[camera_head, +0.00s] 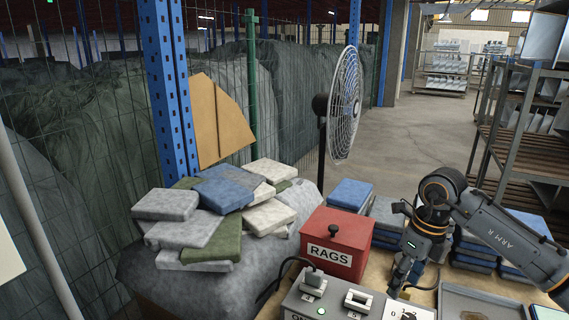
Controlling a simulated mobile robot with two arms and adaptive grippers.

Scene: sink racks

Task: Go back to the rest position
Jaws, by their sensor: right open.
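My right gripper (401,280) hangs from my dark grey and orange right arm, which comes in from the right. It points down over the workbench, to the right of the red RAGS box and just above or behind the grey control box; the exact gap is hard to judge. Its jaws are open and I see nothing between them. My left gripper and left arm are out of view.
The red RAGS box (336,243) and grey control box (328,299) stand at the bench front. Folded cloths (220,187) lie piled at left; blue stacks (351,193) sit behind. A fan (344,106) stands beyond. A tray (480,303) lies front right; a rack (528,150) stands right.

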